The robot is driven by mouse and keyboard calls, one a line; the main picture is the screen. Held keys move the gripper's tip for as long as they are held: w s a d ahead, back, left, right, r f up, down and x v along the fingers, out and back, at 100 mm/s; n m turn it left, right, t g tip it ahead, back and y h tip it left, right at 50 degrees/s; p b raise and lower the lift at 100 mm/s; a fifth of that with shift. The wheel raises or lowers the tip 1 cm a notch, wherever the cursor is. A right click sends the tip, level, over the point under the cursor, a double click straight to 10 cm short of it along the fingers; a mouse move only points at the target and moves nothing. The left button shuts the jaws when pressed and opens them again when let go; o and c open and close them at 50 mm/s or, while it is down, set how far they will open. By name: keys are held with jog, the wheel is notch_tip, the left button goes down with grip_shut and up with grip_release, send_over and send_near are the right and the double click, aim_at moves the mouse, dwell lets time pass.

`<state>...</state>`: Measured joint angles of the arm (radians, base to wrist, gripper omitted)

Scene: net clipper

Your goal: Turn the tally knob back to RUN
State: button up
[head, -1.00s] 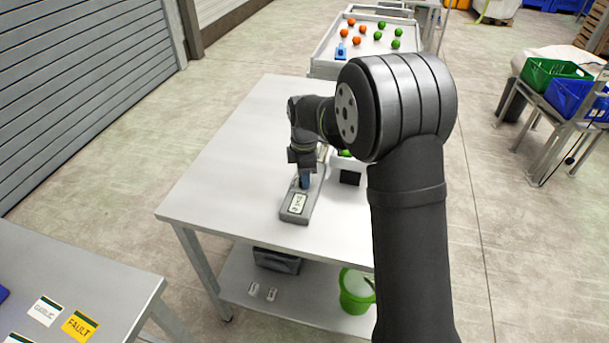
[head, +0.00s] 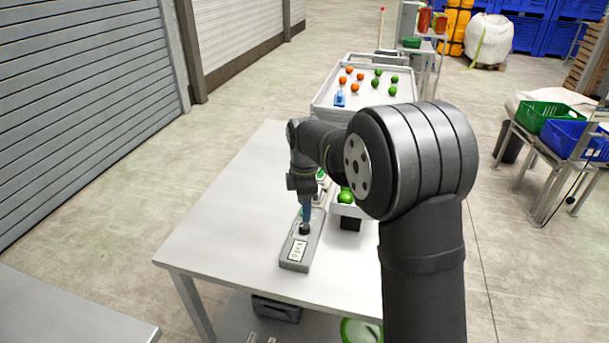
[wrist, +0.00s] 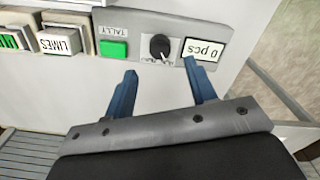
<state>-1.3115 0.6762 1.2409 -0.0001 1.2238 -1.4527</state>
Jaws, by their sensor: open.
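The grey tally box (head: 285,264) lies on the white table. In the wrist view (wrist: 211,25) it shows a TALLY label, a green button (wrist: 113,49) and a display (wrist: 203,50) reading "0 pcs", upside down. The black tally knob (wrist: 160,46) sits between button and display. Its white pointer slants toward the bottom right of the picture; the small marks around it are too small to read. The knob also shows in the head view (head: 305,230). My gripper (wrist: 160,73) is open, its two blue fingers apart and empty, with the knob beyond the gap, apparently not touched.
A LIMES label (wrist: 59,40) and a green-lit unit (wrist: 10,40) stand left of the box in the wrist view. A white tray with limes (head: 345,196) is right of the box. The table's left side is clear. A sorting tray (head: 318,106) with orange and green fruit is behind.

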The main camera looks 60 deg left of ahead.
aim_at(305, 225)
notch_tip(305, 225, up, 11)
jog(key=shift+f, duration=0.15)
dwell(0.7)
notch_tip(305, 225, down, 17)
jog(key=shift+f, duration=0.1)
dwell(0.5)
jog(key=shift+f, duration=0.15)
jog(key=shift+m, duration=0.8)
jog(key=m, duration=0.5)
jog(key=shift+m, duration=0.3)
jog(key=m, duration=0.6)
jog(key=shift+m, duration=0.4)
jog(key=shift+r, duration=1)
